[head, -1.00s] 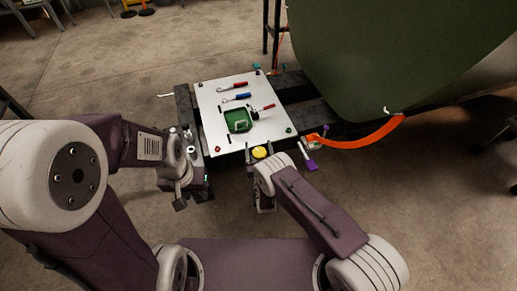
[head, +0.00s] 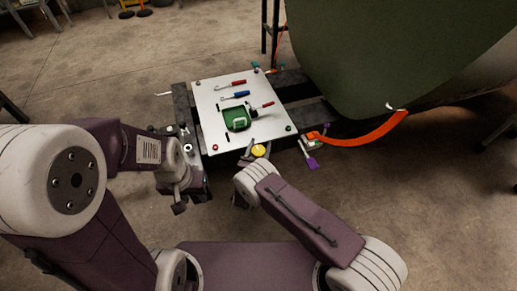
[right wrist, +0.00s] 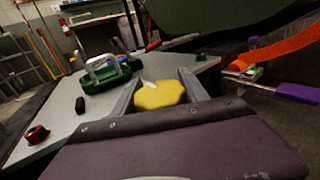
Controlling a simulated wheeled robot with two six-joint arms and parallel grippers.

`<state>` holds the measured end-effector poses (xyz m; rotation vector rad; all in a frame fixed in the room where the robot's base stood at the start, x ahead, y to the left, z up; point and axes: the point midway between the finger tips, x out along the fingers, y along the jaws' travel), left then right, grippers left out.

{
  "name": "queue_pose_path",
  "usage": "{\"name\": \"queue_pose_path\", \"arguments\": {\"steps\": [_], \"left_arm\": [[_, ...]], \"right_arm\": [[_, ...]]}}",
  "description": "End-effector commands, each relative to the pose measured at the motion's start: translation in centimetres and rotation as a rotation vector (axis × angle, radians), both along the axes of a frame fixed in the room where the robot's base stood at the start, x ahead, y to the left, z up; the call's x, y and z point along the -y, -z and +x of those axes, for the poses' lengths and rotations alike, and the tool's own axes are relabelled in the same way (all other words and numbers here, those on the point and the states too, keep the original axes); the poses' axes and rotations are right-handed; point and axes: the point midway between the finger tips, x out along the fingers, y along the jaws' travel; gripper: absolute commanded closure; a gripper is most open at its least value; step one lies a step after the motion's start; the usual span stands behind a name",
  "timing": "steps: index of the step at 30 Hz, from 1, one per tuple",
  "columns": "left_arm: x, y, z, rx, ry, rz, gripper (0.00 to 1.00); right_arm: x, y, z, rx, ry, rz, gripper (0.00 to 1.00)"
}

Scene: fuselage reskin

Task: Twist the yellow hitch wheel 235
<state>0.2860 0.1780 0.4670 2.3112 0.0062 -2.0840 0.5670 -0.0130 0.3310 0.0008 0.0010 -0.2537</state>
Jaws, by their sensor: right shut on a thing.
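The yellow hitch wheel (head: 258,151) sits at the near edge of the white board, with my right wrist just below it in the head view. In the right wrist view the yellow wheel (right wrist: 160,95) lies between the two fingers of my right gripper (right wrist: 158,92), which is shut on it. A small white pointer mark shows on top of the wheel. My left gripper (head: 178,200) hangs beside the left side of the board, apart from the wheel. Its fingers are too small and dark to tell open from shut.
The white board (head: 215,125) carries a green tray (head: 237,119), a red-handled tool (head: 231,84) and a blue-handled tool (head: 235,95). An orange strap (head: 365,138) and a purple-handled clamp (head: 311,161) lie to the right. The large green fuselage panel (head: 390,50) fills the upper right.

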Motion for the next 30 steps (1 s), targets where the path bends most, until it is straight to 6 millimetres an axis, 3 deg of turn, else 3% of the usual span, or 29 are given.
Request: {"name": "queue_pose_path", "arguments": {"steps": [1,15,21,30], "left_arm": [[0.0,1.4,0.0,0.0,0.0,0.0,0.64],[0.0,9.1,0.0,0.0,0.0,0.0,0.64],[0.0,11.3,0.0,0.0,0.0,0.0,0.64],[0.0,12.5,0.0,0.0,0.0,0.0,0.64]], "right_arm": [[-0.2,0.8,0.0,0.002,0.037,0.004,0.89],[0.9,1.0,-0.5,0.001,0.416,0.004,0.89],[1.2,0.7,-0.7,-0.001,0.512,0.003,0.89],[1.3,0.3,-0.9,-0.002,0.574,-0.001,0.89]]}}
